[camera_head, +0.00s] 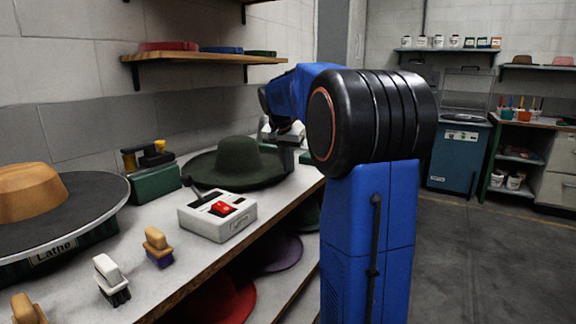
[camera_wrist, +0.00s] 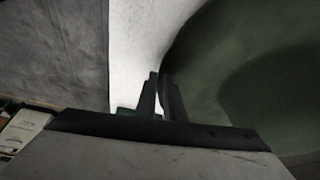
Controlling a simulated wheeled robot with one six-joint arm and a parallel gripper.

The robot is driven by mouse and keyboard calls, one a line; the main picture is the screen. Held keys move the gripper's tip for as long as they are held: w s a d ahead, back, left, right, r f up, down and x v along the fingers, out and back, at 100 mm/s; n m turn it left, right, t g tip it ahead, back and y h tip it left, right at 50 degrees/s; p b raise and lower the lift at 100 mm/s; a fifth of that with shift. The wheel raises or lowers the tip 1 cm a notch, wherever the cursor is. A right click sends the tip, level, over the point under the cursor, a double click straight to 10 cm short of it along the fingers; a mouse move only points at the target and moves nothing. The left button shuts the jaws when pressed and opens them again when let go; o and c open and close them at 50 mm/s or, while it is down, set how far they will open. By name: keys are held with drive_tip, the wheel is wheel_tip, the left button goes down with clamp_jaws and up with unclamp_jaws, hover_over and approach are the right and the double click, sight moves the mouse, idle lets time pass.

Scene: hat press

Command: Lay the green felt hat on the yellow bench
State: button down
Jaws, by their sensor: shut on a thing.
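The green felt hat (camera_head: 235,163) has a rounded crown and a wide brim. It sits brim down on the pale worktop in the head view, near the wall. My gripper (camera_head: 288,150) is at the right side of the hat and shut on the brim's edge. In the wrist view the two fingers (camera_wrist: 163,88) are close together at the edge of the hat's green brim (camera_wrist: 235,75). The exact grip on the felt is dark and hard to see. No yellow bench shows in either view.
A control box with a red button (camera_head: 218,214) stands in front of the hat. Left of it are brushes (camera_head: 158,246) and a lathe disc (camera_head: 95,210) bearing a tan hat. Red and purple hats lie on the shelf below. Floor (camera_head: 470,250) is open at right.

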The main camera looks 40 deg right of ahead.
drive_tip(key=shift+f, duration=0.6)
idle(0.3)
drive_tip(key=c, duration=1.8)
unclamp_jaws()
drive_tip(key=v, duration=1.7)
drive_tip(key=shift+r, duration=0.2)
drive_tip(key=shift+s+a, duration=0.1)
